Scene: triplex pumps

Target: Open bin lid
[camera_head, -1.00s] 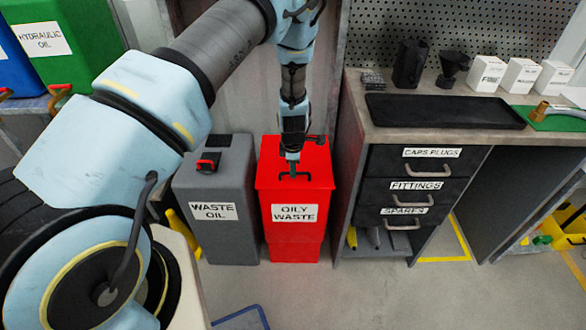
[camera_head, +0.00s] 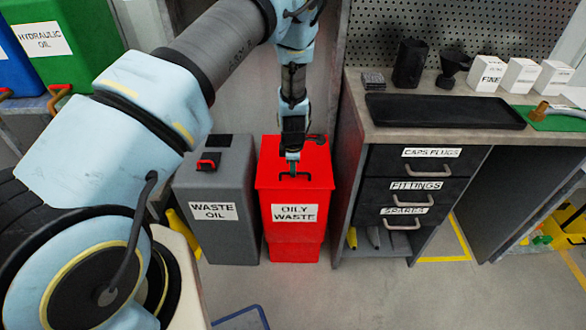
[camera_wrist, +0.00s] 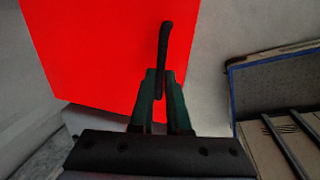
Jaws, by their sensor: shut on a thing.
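The red oily waste bin (camera_head: 296,235) stands on the floor, its red lid (camera_head: 312,178) lying flat and closed on top. A black handle (camera_head: 284,175) sits on the lid near its front edge. My gripper (camera_head: 292,160) reaches down from above to this handle. In the wrist view my gripper (camera_wrist: 160,88) has its two fingers shut around the black handle (camera_wrist: 166,40), with the red lid (camera_wrist: 95,50) behind it. The fingers hide part of the handle.
A grey waste oil container (camera_head: 225,190) stands close on the left. A bench with labelled drawers (camera_head: 415,185) stands close on the right, with a black tray (camera_head: 445,111) on top. The floor (camera_head: 350,295) in front is mostly clear.

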